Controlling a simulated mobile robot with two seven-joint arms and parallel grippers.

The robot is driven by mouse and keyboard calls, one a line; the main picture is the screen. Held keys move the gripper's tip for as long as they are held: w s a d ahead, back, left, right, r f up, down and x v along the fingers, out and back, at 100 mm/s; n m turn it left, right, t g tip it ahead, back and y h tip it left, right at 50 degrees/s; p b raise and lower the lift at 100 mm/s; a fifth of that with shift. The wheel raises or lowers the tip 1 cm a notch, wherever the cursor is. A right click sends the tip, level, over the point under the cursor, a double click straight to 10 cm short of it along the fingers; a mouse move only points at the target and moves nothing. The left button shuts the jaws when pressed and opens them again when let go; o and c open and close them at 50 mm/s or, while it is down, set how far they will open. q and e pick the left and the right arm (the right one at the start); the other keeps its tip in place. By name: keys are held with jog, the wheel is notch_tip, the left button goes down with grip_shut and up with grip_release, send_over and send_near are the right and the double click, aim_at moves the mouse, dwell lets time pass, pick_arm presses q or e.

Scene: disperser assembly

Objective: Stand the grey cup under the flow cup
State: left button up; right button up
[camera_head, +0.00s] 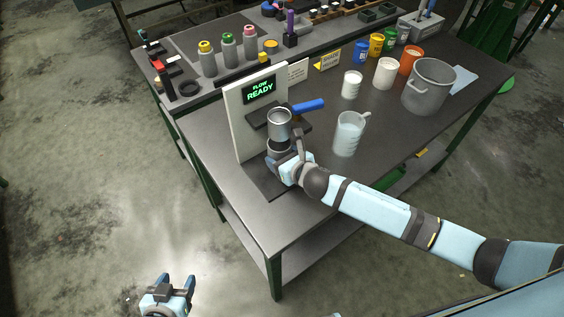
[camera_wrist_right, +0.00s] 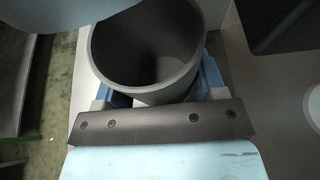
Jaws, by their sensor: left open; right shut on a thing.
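The grey cup (camera_head: 279,147) is upright, below the metal flow cup (camera_head: 279,122), which sits in the dark bracket of the white flow stand (camera_head: 248,125). My right gripper (camera_head: 283,163) is shut on the grey cup from the front. In the right wrist view the cup's open mouth (camera_wrist_right: 150,45) shows empty, with the blue fingers of the gripper (camera_wrist_right: 160,95) at its sides. Whether the cup's bottom touches the dark base plate (camera_head: 262,182) is hidden by the gripper. My left gripper (camera_head: 175,285) is open and empty, away from the table at the lower left.
A blue handle (camera_head: 308,106) sticks out right of the flow cup. A clear jug (camera_head: 348,134) stands to the right on the table, with white cups, colored jars and a steel pot (camera_head: 429,87) behind. The table's front left is clear.

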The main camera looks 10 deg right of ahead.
jog(key=shift+f, duration=1.5)
jog(key=shift+s, duration=0.1)
jog(key=shift+f, duration=0.2)
jog(key=o, duration=1)
jog(key=shift+r, duration=0.2)
jog(key=v, duration=1.1)
jog(key=shift+d, duration=0.1)
jog(key=shift+s+d+r, duration=0.15)
jog(key=shift+s+r, duration=0.1)
jog(key=shift+s, duration=0.1)
